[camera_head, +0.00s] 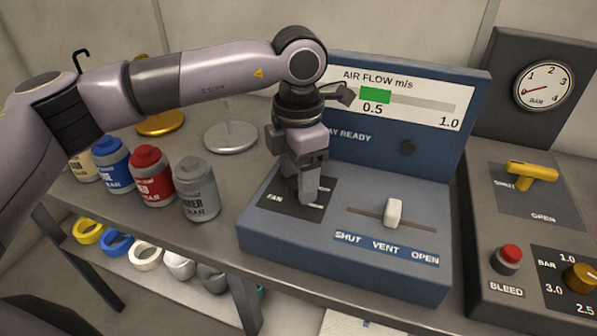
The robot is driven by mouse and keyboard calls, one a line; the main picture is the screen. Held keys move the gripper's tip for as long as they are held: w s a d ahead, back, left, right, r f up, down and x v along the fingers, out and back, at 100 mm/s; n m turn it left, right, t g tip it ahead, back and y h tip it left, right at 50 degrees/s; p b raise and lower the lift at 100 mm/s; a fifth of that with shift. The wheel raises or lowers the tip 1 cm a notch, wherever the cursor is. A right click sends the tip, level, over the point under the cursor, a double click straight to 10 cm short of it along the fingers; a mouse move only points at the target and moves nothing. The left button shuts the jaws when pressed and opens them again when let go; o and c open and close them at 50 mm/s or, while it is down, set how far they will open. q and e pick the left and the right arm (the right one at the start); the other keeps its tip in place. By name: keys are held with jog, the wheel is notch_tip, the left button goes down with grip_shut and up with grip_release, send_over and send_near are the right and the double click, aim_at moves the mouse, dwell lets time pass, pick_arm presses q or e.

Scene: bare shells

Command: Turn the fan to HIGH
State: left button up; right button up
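The blue control box (270,233) stands on the bench in the middle of the view. A dark plate marked FAN (325,212) is on the left of its sloping top. My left gripper (308,196) points down onto this plate and hides the fan control and most of its markings. The fingers are seen nearly edge-on, so I cannot tell whether they are closed on the control. The air flow display (420,100) behind shows a short green bar in its left part, near the 0.5 mark. My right gripper is not in view.
A white slider (393,212) sits near VENT, right of the fan plate. A grey panel (480,230) with a yellow handle (532,171) and red button (508,258) stands at the right. Several paint cans, including a grey one (198,190), stand left of the box.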

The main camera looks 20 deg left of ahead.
pick_arm(q)
jog(key=c, duration=0.8)
jog(key=shift+o, duration=0.2)
